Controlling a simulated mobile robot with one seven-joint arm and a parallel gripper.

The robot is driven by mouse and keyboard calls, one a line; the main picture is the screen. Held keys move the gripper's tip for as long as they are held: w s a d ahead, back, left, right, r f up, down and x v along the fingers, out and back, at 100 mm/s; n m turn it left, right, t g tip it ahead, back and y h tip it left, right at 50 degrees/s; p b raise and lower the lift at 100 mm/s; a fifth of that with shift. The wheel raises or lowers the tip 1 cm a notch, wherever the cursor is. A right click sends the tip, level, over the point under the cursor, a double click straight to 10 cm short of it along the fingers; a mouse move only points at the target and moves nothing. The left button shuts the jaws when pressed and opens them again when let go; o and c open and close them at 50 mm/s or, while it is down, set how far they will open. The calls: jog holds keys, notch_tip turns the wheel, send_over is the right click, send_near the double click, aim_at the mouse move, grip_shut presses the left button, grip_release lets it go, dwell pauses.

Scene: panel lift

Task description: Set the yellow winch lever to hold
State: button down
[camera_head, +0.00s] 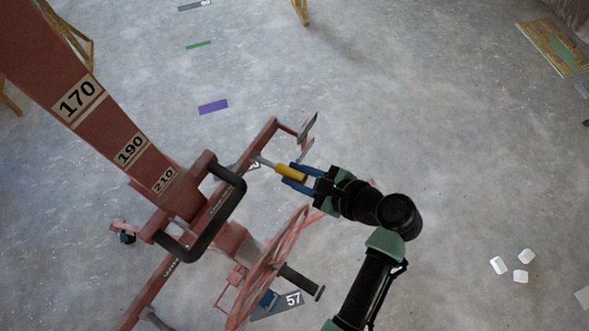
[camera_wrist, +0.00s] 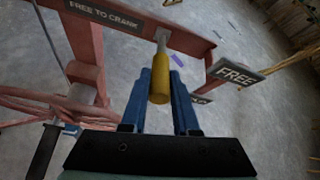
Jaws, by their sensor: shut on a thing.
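The winch lever is a grey rod with a yellow grip (camera_head: 288,172), sticking out from the red lift frame beside the winch. In the wrist view the yellow grip (camera_wrist: 160,82) stands between my blue fingers, with its rod running up to the red beam. My gripper (camera_head: 293,173) is shut on the yellow grip. A plate reading FREE (camera_wrist: 236,74) is to the right of the lever, and a label FREE TO CRANK (camera_wrist: 103,17) is on the beam to the left. Another plate (camera_wrist: 203,99) is partly hidden behind my finger. I see no readable hold mark.
The red mast (camera_head: 110,120) with numbers 170, 190 and 210 rises at upper left. A black handle (camera_head: 236,190) and a red crank wheel (camera_head: 275,262) with a dark grip (camera_head: 302,283) are close below the lever. White pieces (camera_head: 521,276) lie on the floor at right.

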notch_tip(320, 180, down, 8)
jog(key=t+y+b, duration=0.4)
jog(key=y+b, duration=0.2)
jog(key=b, duration=0.5)
jog(key=shift+w+a+r+m, duration=0.15)
jog(key=shift+a+r+m, duration=0.05)
jog(key=shift+a+m, duration=0.1)
jog(key=shift+t, duration=0.4)
jog(key=c, duration=0.7)
grip_release()
jog(key=b+v, duration=0.3)
jog(key=v, duration=1)
jog(key=shift+w, duration=0.1)
